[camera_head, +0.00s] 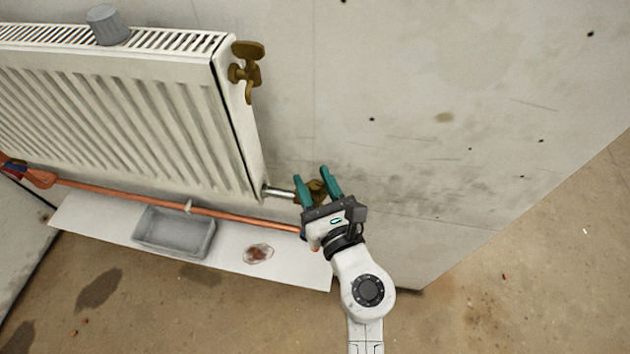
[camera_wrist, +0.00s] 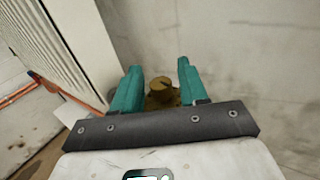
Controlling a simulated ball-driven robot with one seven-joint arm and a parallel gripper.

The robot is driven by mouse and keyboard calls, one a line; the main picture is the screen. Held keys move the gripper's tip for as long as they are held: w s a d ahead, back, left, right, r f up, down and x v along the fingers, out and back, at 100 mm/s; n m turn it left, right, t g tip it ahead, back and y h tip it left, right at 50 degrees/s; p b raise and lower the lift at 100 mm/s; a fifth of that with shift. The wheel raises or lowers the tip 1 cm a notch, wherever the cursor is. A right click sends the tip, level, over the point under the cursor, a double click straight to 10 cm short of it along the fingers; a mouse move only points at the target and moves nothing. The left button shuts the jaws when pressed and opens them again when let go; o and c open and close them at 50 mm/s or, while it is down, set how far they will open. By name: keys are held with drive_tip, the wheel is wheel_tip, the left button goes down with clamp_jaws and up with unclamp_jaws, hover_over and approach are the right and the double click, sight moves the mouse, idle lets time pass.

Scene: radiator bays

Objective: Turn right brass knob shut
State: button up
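A brass knob (camera_head: 316,188) sits on the valve at the radiator's lower right corner, at the end of a short silver pipe (camera_head: 279,192). My gripper (camera_head: 311,174) has its two teal fingers spread, one on each side of this knob. In the wrist view the knob (camera_wrist: 162,92) shows between the fingers (camera_wrist: 159,66), with its lower part hidden by the dark gripper bar. The fingers look apart from it, though contact on the far side cannot be told. Another brass fitting (camera_head: 246,68) is at the radiator's upper right corner.
The white radiator (camera_head: 120,110) hangs left of my gripper, with a grey cup-like object (camera_head: 107,25) on top. A copper pipe (camera_head: 130,197) runs below it. A grey tray (camera_head: 172,235) rests on a white sheet (camera_head: 290,268). The wall to the right is clear.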

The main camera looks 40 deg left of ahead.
clamp_jaws()
